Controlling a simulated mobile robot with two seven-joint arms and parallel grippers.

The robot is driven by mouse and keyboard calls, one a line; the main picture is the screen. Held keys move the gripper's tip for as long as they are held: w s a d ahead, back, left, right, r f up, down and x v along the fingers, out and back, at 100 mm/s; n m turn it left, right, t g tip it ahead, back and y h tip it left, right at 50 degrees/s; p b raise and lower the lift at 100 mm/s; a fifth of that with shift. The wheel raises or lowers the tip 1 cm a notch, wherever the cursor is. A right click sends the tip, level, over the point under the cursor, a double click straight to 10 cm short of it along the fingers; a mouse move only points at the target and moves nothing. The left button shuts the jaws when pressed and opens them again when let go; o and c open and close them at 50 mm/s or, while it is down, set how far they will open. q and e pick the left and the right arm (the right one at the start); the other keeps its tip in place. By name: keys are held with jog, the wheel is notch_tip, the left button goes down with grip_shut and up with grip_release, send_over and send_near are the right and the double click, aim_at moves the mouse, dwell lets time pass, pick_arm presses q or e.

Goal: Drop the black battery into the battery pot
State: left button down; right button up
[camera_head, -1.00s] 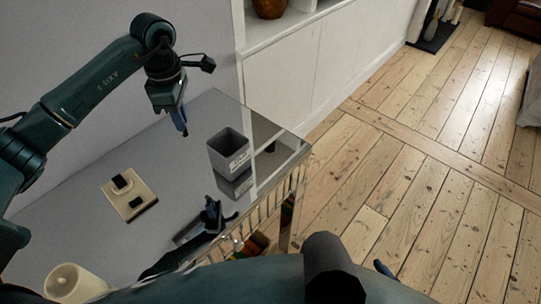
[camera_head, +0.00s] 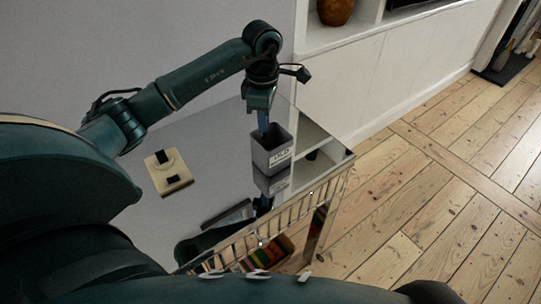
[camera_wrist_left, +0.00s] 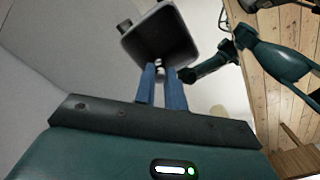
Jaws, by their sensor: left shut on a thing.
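The battery pot (camera_head: 272,158) is a grey, square, open-topped box with a white label, standing upright on the glossy table. It also shows in the left wrist view (camera_wrist_left: 160,35), beyond my fingertips. My left gripper (camera_head: 263,124) points down over the pot, with the blue fingertips at its opening. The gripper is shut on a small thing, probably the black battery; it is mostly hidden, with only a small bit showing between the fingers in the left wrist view. My right gripper is not clearly in view.
A cream holder (camera_head: 181,180) with two black parts lies on the table, left of the pot. The glossy table (camera_head: 215,150) mirrors the pot and my arm. Bare floorboards (camera_head: 440,150) lie to the right.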

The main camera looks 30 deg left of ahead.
pick_arm(q)
jog(key=shift+f, duration=0.55)
jog(key=c, duration=1.4)
grip_release()
notch_tip(320, 180, up, 13)
jog(key=shift+r, duration=0.15)
